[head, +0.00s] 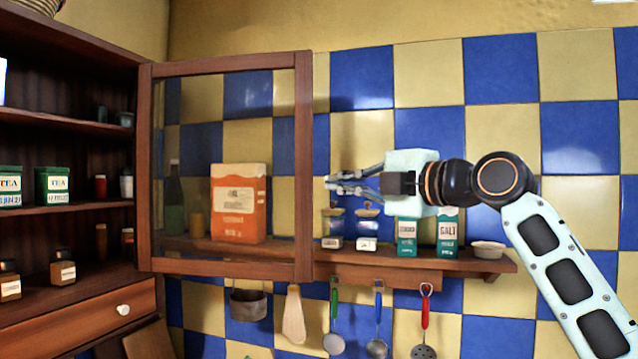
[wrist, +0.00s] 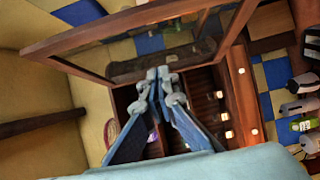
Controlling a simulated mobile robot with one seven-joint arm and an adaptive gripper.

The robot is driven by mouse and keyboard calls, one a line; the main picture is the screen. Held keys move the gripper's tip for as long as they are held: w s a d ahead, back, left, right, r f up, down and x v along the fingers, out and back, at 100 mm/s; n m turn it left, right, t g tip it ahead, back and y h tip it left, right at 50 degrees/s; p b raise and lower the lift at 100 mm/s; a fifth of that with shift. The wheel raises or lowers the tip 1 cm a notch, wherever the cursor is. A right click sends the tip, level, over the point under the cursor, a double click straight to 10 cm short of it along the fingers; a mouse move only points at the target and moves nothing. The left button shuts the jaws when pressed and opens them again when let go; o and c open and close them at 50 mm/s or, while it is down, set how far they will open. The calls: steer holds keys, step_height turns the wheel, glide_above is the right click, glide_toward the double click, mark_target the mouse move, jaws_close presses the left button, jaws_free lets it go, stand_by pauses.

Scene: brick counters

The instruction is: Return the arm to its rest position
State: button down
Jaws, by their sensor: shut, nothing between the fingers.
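My gripper (head: 352,182) is shut and empty. In the head view it points left, in front of the tiled wall and above the wall shelf, a short way right of the open glass cabinet door (head: 304,160). Its closed fingertips also show in the wrist view (wrist: 158,74), with the glass door (wrist: 150,35) beyond them. My arm reaches in from the lower right of the head view. The fingers appear clear of the door frame, though the exact gap in depth is hard to tell.
The wall shelf (head: 420,262) below my gripper holds small jars (head: 366,228), teal boxes (head: 447,232) and a white bowl (head: 488,249). Utensils, including a red-handled one (head: 425,305), hang beneath. An orange box (head: 238,204) shows through the door glass. The open cabinet (head: 65,120) holds tea tins at left.

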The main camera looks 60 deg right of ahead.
steer(key=v, duration=0.3)
steer(key=shift+s, duration=0.1)
steer(key=w+a+y, duration=0.1)
steer(key=w+a, duration=0.2)
steer(key=a, duration=0.5)
steer(key=w+a+y, duration=0.2)
steer(key=w+a, duration=0.2)
steer(key=a, duration=0.3)
steer(key=w+a+f+m+g+y, duration=0.1)
steer(key=w+a+f+m+g, duration=0.1)
steer(key=w+a+f, duration=0.45)
steer(key=w+a+f+m+g+y, duration=0.15)
steer(key=a+f, duration=0.25)
steer(key=a, duration=0.6)
steer(key=a+f+m+g, duration=0.2)
steer(key=a+f+m, duration=0.1)
steer(key=f, duration=0.7)
steer(key=a+f+m+g, duration=0.3)
steer(key=a+f, duration=0.3)
steer(key=f, duration=0.4)
steer(key=a+f+m+g, duration=0.2)
steer(key=a+f+m, duration=0.2)
steer(key=f, duration=0.6)
steer(key=shift+a+f+g+y, duration=0.35)
steer(key=shift+a+y, duration=0.1)
steer(key=shift+a, duration=0.15)
